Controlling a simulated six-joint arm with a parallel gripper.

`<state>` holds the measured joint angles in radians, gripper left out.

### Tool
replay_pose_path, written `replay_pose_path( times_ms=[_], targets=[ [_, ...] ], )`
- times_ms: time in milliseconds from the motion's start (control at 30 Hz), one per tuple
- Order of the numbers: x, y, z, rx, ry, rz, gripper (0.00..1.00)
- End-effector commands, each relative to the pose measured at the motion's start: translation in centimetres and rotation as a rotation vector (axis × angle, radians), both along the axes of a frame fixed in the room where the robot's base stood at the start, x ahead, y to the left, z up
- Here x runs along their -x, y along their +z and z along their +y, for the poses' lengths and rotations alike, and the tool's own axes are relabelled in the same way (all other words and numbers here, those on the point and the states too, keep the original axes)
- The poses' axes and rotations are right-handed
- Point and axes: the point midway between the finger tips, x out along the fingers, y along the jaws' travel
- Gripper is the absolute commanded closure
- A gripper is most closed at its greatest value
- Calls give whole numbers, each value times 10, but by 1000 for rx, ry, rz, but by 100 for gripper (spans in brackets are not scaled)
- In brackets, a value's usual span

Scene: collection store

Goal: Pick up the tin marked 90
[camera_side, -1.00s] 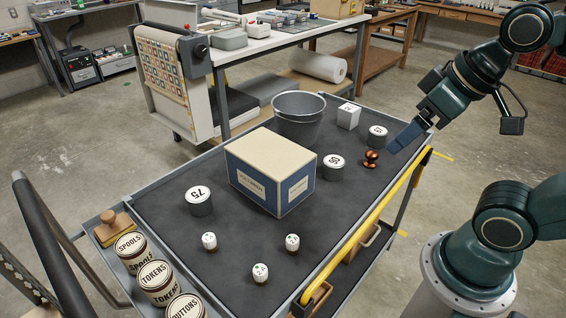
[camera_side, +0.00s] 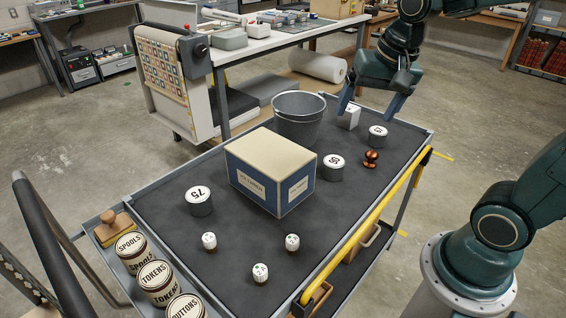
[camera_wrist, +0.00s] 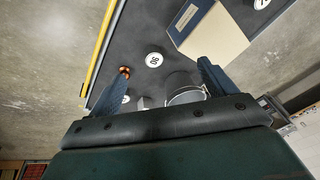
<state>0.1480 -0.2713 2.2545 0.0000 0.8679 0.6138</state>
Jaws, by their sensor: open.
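A grey tin (camera_side: 333,168) with a white lid stands right of the big box; its two-digit mark looks like a turned 90, but is too small to be sure. It also shows in the wrist view (camera_wrist: 154,60), between and beyond my fingers.
A large box (camera_side: 265,172) stands mid-cart, with a metal bucket (camera_side: 299,117) behind it. A copper-coloured knobbed object (camera_side: 371,159) sits right of the middle tin. Several small white-topped pieces (camera_side: 260,273) stand in front. A yellow rail (camera_side: 370,225) lines the right edge.

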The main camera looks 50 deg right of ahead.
Motion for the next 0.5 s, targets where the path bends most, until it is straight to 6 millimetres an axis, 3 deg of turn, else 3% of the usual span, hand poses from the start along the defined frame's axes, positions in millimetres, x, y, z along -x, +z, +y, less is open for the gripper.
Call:
replay_pose_path(
  times_ms=[500],
  targets=[
    [-77, -64, -58, -135, -611, 142, 17]
  ],
)
